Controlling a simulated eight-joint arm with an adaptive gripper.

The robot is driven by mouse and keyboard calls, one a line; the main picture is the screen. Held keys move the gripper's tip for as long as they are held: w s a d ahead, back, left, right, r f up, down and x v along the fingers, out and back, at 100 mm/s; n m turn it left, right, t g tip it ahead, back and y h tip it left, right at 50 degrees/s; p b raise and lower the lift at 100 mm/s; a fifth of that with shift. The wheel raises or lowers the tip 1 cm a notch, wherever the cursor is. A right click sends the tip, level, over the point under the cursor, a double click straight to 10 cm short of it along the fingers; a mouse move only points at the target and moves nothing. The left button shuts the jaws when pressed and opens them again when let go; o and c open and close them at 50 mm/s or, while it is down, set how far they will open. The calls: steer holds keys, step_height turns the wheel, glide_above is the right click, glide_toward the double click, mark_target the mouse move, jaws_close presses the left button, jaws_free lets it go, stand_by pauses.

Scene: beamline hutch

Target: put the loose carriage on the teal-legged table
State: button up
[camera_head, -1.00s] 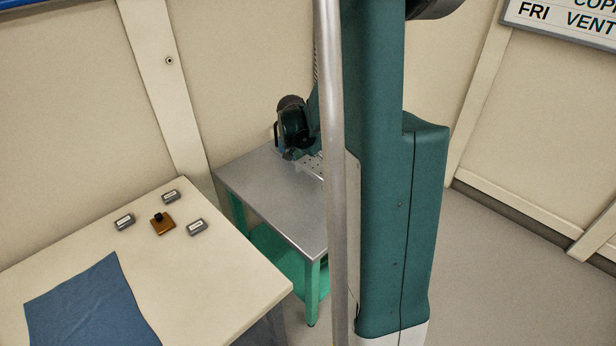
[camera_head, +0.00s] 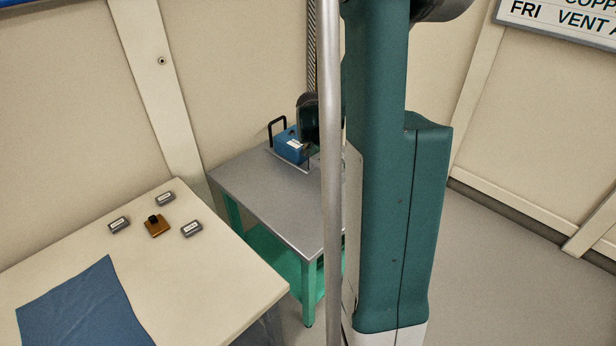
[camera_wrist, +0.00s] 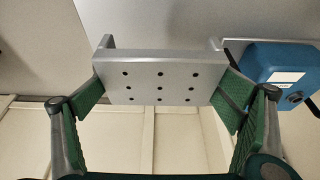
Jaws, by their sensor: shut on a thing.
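My gripper (camera_wrist: 160,85) is shut on the loose carriage (camera_wrist: 158,80), a silver block with several dark holes in its face. The green finger pads press its left and right sides in the wrist view. In the head view my gripper is a dark shape over the back of the teal-legged table, partly behind a pole, and the carriage is mostly hidden. The teal-legged table (camera_head: 265,200) has a bare grey metal top and a green lower shelf. I cannot tell whether the carriage touches the tabletop.
A blue box (camera_head: 290,147) with a white label and a black handle (camera_head: 277,128) stands at the table's back, beside my gripper; the box also shows in the wrist view (camera_wrist: 278,62). The table's front is clear. A cream table (camera_head: 215,265) holds small grey boxes, an amber block (camera_head: 155,229) and a blue cloth (camera_head: 85,305).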

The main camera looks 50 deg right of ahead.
mark_target(324, 166)
steer(key=shift+f+b, duration=0.85)
steer(key=shift+f, duration=2.25)
steer(key=shift+f+b, duration=0.6)
steer(key=shift+f, duration=1.3)
steer(key=shift+f, duration=0.1)
steer(key=o, duration=1)
steer(key=shift+o, duration=0.2)
steer(key=shift+p+v, duration=1.55)
steer(key=shift+v, duration=4.6)
